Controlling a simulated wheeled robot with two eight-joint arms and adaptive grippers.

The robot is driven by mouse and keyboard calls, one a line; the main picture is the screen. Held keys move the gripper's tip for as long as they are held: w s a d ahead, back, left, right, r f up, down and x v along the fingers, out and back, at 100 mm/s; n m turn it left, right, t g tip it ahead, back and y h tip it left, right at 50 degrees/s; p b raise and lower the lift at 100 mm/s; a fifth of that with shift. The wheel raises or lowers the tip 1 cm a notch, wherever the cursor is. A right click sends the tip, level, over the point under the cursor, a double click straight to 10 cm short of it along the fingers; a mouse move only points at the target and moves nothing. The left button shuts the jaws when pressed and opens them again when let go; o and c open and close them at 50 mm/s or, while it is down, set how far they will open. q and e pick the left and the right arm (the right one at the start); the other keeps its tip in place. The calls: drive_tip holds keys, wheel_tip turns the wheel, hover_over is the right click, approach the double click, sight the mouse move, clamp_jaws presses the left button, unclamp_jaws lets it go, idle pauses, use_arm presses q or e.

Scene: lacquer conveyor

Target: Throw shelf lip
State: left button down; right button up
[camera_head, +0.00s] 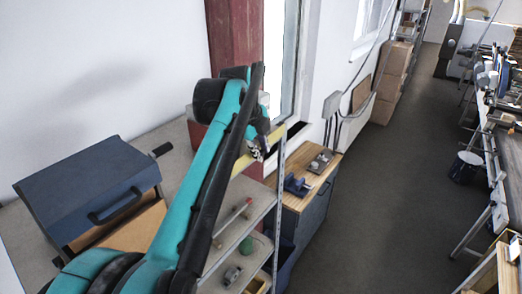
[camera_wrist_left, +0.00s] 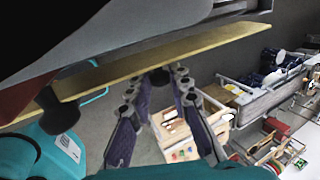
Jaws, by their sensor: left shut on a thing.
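The shelf lip is a long, flat yellow strip (camera_wrist_left: 210,45) crossing the upper part of the left wrist view. In the head view a short part of the yellow strip (camera_head: 276,134) shows at the top front of the metal shelf unit, next to my left gripper (camera_head: 258,152). My teal left arm hides much of the shelf's upper level. In the left wrist view the fingers of my left gripper (camera_wrist_left: 160,76) meet at the strip's lower edge and are shut on it. My right gripper is in neither view.
The metal shelf (camera_head: 221,240) holds several small things on lower levels. A blue box with a handle (camera_head: 90,185) stands at left. A wood-topped cabinet (camera_head: 318,186) stands beyond the shelf. The grey floor aisle (camera_head: 385,200) is clear; workbenches line the right.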

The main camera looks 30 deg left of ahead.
use_arm(q)
drive_tip(key=c, duration=1.4)
unclamp_jaws()
drive_tip(key=shift+f, duration=0.1)
drive_tip(key=v, duration=1.2)
drive_tip(key=shift+w, duration=0.1)
